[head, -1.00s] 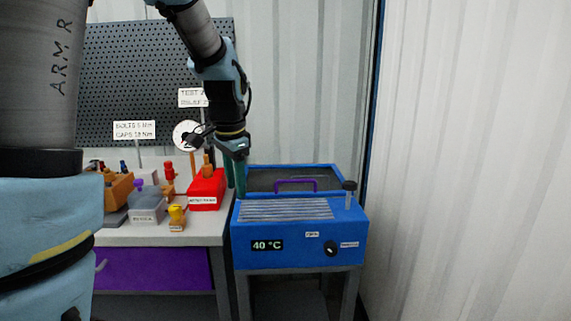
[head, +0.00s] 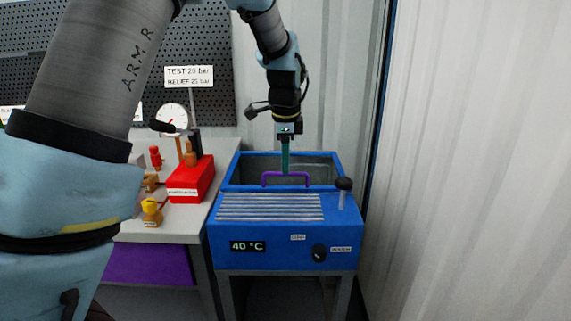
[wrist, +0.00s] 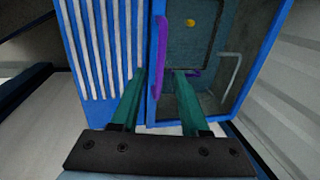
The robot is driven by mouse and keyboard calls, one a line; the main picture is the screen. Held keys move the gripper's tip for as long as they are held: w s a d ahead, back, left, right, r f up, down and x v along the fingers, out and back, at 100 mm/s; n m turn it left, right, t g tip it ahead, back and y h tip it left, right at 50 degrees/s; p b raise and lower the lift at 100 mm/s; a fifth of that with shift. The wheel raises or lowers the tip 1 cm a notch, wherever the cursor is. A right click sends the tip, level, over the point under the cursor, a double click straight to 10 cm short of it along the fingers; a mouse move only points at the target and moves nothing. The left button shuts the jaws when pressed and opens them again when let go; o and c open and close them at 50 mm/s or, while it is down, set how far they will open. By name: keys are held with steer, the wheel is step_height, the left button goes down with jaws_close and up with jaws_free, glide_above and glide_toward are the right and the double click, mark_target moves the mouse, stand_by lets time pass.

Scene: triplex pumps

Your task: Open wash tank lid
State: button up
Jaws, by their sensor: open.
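The blue wash tank (head: 265,240) stands right of the bench, with a lit 40 °C display on its front. Its lid (head: 333,172), a blue frame with a dark see-through panel, lies flat at the back of the top. A purple handle (head: 271,174) stands up at the lid's front edge; it also shows in the wrist view (wrist: 164,88). My gripper (head: 285,170), teal fingers pointing down, is over the handle. In the wrist view my open fingers (wrist: 160,73) appear on either side of the handle bar. I cannot tell whether they touch it.
A black knob on a post (head: 343,184) rises at the tank's right corner. A slatted panel (head: 268,207) covers the front top. Left, the bench (head: 180,229) carries a red block (head: 190,180), a gauge and small parts. A ribbed wall (head: 460,150) bounds the right.

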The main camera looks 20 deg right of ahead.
steer(key=shift+w+f, duration=0.2)
steer(key=shift+f, duration=0.95)
jaws_close()
stand_by(0.6)
